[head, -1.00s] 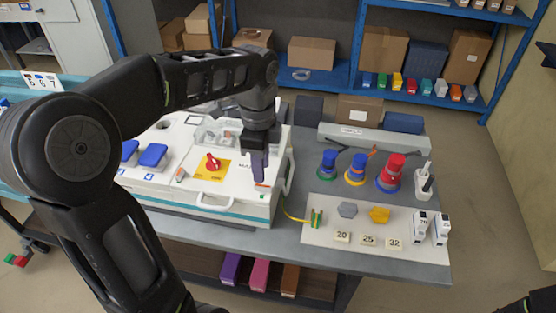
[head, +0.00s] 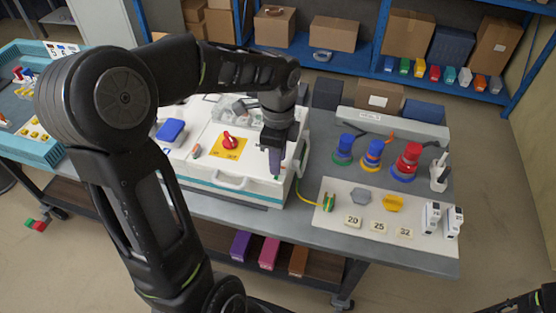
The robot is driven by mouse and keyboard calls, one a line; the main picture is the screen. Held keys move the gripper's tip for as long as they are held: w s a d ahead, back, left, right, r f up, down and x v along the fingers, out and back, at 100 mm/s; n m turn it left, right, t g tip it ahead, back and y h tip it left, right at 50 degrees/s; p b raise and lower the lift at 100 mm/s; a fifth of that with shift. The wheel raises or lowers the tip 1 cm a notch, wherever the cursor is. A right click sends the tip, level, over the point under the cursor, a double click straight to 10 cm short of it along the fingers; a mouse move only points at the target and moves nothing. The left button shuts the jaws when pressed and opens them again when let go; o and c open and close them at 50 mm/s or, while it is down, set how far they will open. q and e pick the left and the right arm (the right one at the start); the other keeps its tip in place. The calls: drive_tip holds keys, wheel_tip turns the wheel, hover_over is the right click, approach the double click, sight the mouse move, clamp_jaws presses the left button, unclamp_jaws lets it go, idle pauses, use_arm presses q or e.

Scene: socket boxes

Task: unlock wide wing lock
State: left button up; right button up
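The white socket box (head: 205,170) with a teal lower edge stands on the grey bench. A red rotary switch (head: 229,141) sits on a yellow plate on its lid. I cannot make out the wide wing lock; the front right of the lid is partly hidden behind my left gripper. My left gripper (head: 275,165) points down at the box's front right corner, right of the front handle (head: 230,184). Its fingers show side-on, so I cannot tell whether they are apart or hold anything. Only a dark piece of my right arm shows at the bottom right corner.
Right of the box, a pale mat (head: 340,221) carries number tiles, a grey and a yellow part and white modules. Blue, yellow and red plugs (head: 407,163) stand behind it. A yellow-green cable (head: 301,185) runs beside the box. Blue shelves stand behind.

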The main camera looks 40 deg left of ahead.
use_arm(q)
drive_tip(key=shift+f, duration=0.85)
drive_tip(key=shift+c, duration=0.5)
clamp_jaws()
